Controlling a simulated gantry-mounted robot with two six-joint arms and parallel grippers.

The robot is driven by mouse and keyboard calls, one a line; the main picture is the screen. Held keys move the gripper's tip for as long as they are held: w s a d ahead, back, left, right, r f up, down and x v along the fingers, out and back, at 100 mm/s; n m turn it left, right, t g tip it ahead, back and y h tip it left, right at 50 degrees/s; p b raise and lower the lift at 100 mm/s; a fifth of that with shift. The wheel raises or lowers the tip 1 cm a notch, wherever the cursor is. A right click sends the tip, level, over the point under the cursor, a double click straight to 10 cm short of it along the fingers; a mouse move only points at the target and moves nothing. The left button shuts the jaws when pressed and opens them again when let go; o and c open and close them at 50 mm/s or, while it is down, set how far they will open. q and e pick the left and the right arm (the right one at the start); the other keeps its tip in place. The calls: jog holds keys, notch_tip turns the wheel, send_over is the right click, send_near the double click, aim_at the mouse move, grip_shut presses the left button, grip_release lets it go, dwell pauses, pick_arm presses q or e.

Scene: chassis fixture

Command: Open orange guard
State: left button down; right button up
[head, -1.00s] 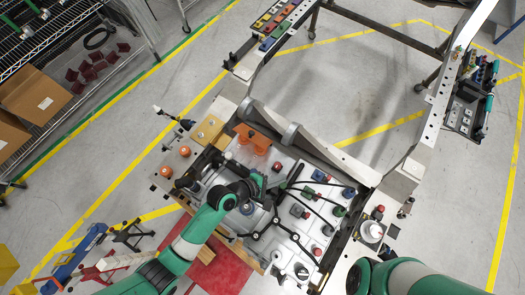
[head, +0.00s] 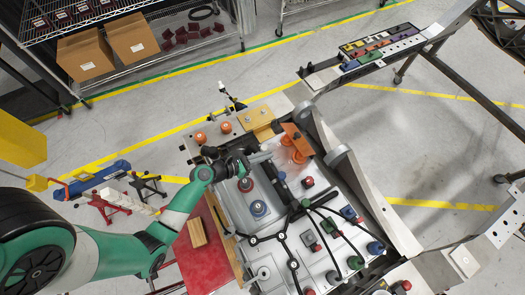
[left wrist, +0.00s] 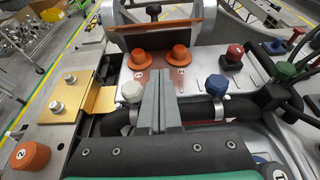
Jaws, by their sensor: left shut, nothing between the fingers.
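The orange guard (head: 298,139) is at the far edge of the grey chassis fixture (head: 236,206). In the left wrist view the guard (left wrist: 163,29) shows as a narrow orange band between two grey brackets; I cannot tell its exact tilt. Two orange knobs (left wrist: 180,55) stand in front of it and show in the head view too. My left gripper (head: 268,157) is shut and empty, just in front of the knobs and apart from the guard. In the left wrist view its fingertips (left wrist: 160,82) are together, pointing toward the knobs. My right gripper is out of view.
A yellow bracket (left wrist: 98,98) sits left of the fingers. Red and green buttons and black cables lie to the right. A tray of coloured blocks (head: 380,46) is beyond.

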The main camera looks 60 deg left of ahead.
aim_at(300, 136)
pick_arm(q)
jog(key=b+x, duration=0.1)
jog(key=x, duration=0.5)
jog(key=shift+f+b, duration=0.15)
jog(key=shift+b, duration=0.2)
jog(key=r+p, duration=0.1)
jog(key=w+r, duration=0.1)
jog(key=shift+w+d+r+p, duration=0.1)
jog(key=shift+w+r+p, duration=0.2)
jog(key=shift+r+p, duration=0.1)
jog(key=shift+w+r, duration=0.35)
jog(key=shift+w, duration=0.05)
jog(key=shift+r+p, duration=0.3)
jog(key=shift+p, duration=0.5)
